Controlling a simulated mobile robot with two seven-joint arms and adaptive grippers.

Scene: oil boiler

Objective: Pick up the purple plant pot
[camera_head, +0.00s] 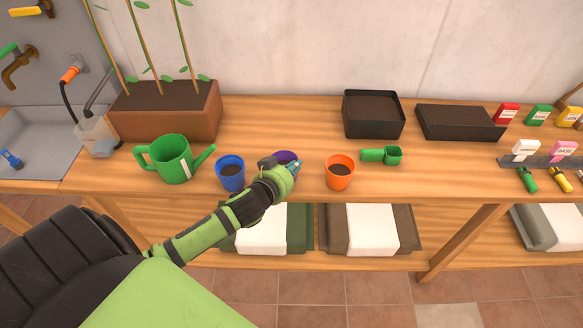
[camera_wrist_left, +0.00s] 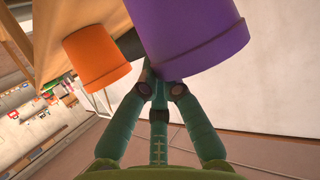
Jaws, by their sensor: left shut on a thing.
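The purple plant pot (camera_head: 284,156) stands on the wooden bench between a blue pot (camera_head: 231,172) and an orange pot (camera_head: 339,172). In the head view it is mostly hidden behind my left gripper (camera_head: 293,169). In the left wrist view the purple pot (camera_wrist_left: 195,32) fills the top, and the fingers of my left gripper (camera_wrist_left: 160,82) meet at its rim. My left gripper is shut on the purple pot. The orange pot also shows in the left wrist view (camera_wrist_left: 95,55), to the left of the purple one. My right gripper is not in view.
A green watering can (camera_head: 172,158) stands left of the blue pot. A green scoop (camera_head: 382,155) lies right of the orange pot. Black soil trays (camera_head: 373,134) and a brown planter (camera_head: 195,120) stand at the back. Bench space behind the pots is clear.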

